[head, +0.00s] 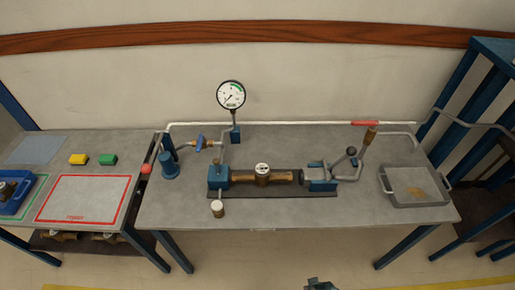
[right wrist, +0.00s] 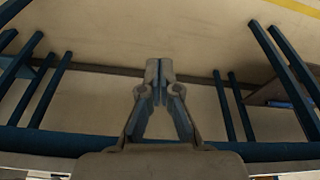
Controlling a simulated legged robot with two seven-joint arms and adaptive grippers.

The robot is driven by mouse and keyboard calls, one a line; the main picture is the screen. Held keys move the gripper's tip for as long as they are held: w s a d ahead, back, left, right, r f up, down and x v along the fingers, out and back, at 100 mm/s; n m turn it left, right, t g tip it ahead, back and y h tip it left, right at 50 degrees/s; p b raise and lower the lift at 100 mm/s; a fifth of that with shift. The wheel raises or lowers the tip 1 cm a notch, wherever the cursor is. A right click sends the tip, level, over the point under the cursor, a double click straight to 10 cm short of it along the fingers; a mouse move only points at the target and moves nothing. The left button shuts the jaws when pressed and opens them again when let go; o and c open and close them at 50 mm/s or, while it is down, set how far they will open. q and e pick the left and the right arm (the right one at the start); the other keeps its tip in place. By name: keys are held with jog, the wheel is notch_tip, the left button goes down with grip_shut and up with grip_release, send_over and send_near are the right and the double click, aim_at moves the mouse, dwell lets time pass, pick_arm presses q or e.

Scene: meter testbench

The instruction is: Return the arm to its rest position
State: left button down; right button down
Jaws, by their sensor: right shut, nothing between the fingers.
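My right gripper (right wrist: 158,72) is in the middle of the right wrist view, with its two fingertips together and nothing between them. It points at the bare wall and floor area among blue legs. In the head view a small dark part of my right arm or gripper (head: 320,284) shows at the bottom edge, in front of the bench (head: 330,210) and apart from it. My left gripper is in neither view.
The bench carries a brass meter (head: 262,177) in a pipe line, a pressure gauge (head: 231,95), a red-handled valve (head: 366,124) and a grey tray (head: 415,201). A side table (head: 60,171) at left holds a blue bin (head: 14,192). A blue rack (head: 466,105) stands at right. Floor in front is clear.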

jog(key=s+f+g+b, duration=0.1)
jog(key=s+f, duration=0.2)
jog(key=f, duration=0.7)
jog(key=s+f, duration=0.3)
jog(key=f, duration=0.6)
jog(key=s+d+f+g, duration=0.1)
jog(key=s+d+f, duration=0.2)
jog(key=s+f, duration=1)
jog(key=shift+s+f+b, duration=0.2)
jog(key=shift+s+b, duration=0.25)
jog(key=shift+s, duration=0.55)
